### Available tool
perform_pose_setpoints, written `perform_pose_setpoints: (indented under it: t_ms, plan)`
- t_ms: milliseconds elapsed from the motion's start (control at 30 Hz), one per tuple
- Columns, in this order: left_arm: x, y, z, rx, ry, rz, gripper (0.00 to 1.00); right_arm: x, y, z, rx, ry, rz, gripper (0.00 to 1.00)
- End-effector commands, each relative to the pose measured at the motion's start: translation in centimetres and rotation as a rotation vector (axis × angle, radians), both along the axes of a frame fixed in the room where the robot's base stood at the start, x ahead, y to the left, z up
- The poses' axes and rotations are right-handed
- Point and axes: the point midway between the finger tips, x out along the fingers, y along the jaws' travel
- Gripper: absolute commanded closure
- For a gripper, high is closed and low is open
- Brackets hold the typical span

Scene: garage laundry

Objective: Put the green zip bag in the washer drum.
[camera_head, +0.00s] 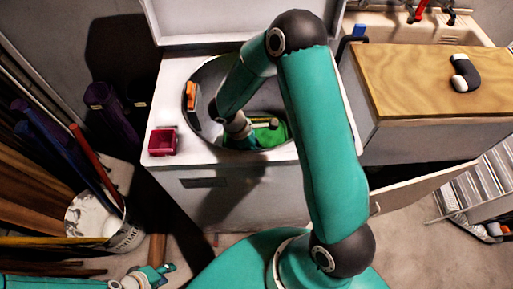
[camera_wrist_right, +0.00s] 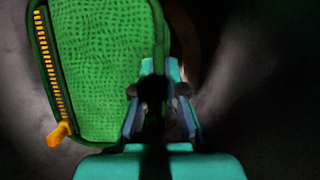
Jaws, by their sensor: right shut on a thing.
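The green zip bag (camera_head: 272,136) is inside the round opening of the white washer drum (camera_head: 208,78), near its front edge. My right arm reaches down into the drum, and its gripper (camera_wrist_right: 158,88) is shut on the bag's edge. In the right wrist view the bag (camera_wrist_right: 100,70) has green patterned fabric and a yellow zip down its left side. Whether the bag touches the drum floor cannot be told. My left gripper (camera_head: 166,274) is open and empty, low at the left, away from the washer.
An orange object (camera_head: 191,96) is at the drum's left side. A red box (camera_head: 163,141) sits on the washer's front left corner. A wooden counter (camera_head: 415,75) with a dark bent object (camera_head: 465,74) stands right. A white bucket (camera_head: 125,236) stands left.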

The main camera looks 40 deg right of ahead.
Motion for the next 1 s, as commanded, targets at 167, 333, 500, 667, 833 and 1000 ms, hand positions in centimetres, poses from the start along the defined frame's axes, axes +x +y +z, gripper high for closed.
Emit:
perform_pose_setpoints:
  t_ms: [167,333,500,667,833,1000]
  plan:
    - [0.0,0.0,-0.2,0.000,0.000,0.000,0.64,0.0,0.0,-0.1,-0.001,-0.001,-0.001,1.00]
    - [0.0,0.0,-0.8,0.000,0.000,0.000,0.64,0.0,0.0,-0.6,0.000,0.000,-0.001,1.00]
    - [0.0,0.0,-1.3,0.000,0.000,0.000,0.64,0.0,0.0,-1.1,0.000,0.000,-0.001,1.00]
    - [0.0,0.0,-1.4,0.000,0.000,0.000,0.64,0.0,0.0,-1.1,0.000,-0.001,-0.002,1.00]
    - [0.0,0.0,-1.4,0.000,0.000,0.000,0.64,0.0,-0.1,-1.1,0.000,0.000,-0.002,0.69]
    - [0.0,0.0,-1.4,0.000,0.000,0.000,0.64,-0.1,-0.1,-1.1,0.000,0.000,-0.002,0.64]
